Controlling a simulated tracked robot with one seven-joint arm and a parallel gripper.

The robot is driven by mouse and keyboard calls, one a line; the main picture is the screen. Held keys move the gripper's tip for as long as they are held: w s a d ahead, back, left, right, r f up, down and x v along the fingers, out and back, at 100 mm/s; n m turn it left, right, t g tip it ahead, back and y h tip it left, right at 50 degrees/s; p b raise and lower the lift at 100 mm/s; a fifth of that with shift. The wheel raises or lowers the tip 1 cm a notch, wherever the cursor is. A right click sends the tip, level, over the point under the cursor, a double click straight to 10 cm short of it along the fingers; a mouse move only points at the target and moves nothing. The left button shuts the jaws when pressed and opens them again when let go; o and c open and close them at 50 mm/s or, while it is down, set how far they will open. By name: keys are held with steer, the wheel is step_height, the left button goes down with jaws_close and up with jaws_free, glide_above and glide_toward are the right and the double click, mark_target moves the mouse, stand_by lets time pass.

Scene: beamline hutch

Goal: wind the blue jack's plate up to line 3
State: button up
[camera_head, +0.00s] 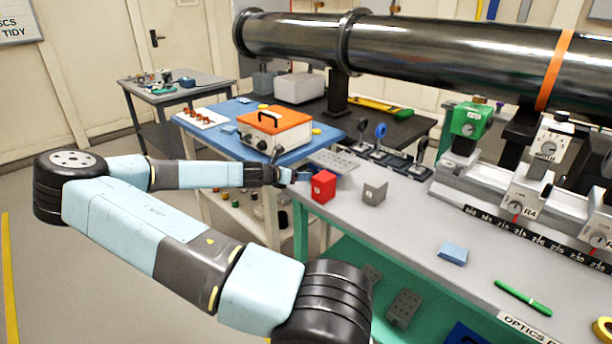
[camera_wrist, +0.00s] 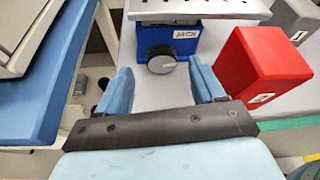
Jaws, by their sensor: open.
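The blue jack (camera_wrist: 182,36) stands on the grey bench at the top middle of the wrist view, with a label on its front. Its dark round knob (camera_wrist: 161,62) faces me. Its grey perforated plate (camera_wrist: 200,10) lies flat on top and also shows in the head view (camera_head: 335,162). I cannot make out numbered lines, so the plate's height is unclear. My gripper (camera_wrist: 163,84) is open, its two light blue fingers either side of the knob in the picture and short of it. In the head view my gripper (camera_head: 287,177) is at the bench's left end.
A red block (camera_head: 323,186) stands close to the right of the jack, with a grey block (camera_head: 374,192) beyond it. A blue table (camera_head: 228,108) with an orange-topped case (camera_head: 275,130) is at the left. A light blue block (camera_head: 453,254) lies farther right on the bench.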

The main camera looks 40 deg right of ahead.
steer(key=shift+x, duration=2)
steer(key=c, duration=1.1)
